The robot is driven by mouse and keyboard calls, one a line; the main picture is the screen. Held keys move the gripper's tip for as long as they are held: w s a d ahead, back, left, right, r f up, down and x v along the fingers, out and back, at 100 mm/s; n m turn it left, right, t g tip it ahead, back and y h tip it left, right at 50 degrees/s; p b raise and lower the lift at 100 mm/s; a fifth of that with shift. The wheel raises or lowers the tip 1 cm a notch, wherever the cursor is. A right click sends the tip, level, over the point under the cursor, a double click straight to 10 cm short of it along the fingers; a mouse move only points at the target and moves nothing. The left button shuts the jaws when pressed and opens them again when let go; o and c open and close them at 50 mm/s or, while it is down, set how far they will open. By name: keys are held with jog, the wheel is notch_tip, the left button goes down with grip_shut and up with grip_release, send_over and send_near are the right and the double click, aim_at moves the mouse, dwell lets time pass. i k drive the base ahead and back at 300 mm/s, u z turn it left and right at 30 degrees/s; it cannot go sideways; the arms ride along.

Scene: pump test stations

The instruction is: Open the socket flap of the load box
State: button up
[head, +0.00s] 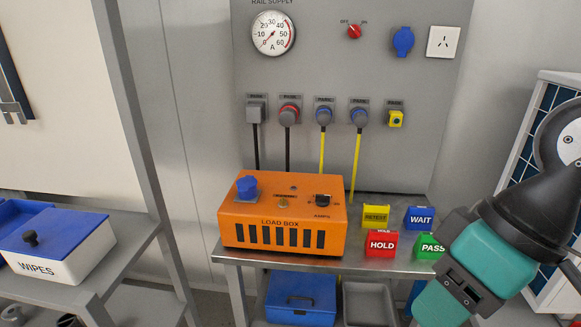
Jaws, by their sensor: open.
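The orange load box (283,238) stands on the steel bench below the grey panel, its slotted front facing me. A blue round-topped part (247,187) on a square base sits at the left of its top. It looks like the socket flap and appears closed, lying over its socket. The top also has a small brass-coloured part (283,203) and a black knob (322,199). My arm shows at the right, well clear of the load box. My gripper's fingertips are not visible in the head view.
Yellow, blue, red and green label blocks, including HOLD (382,244), stand right of the load box. Yellow and black cables (357,165) hang close behind it. The panel carries another blue socket cover (403,41). A WIPES box (55,250) stands left, across a gap.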

aim_at(245, 183)
jog(key=z, duration=0.05)
jog(key=i, duration=0.65)
jog(key=u, duration=0.65)
jog(key=i, duration=0.45)
jog(key=u, duration=0.4)
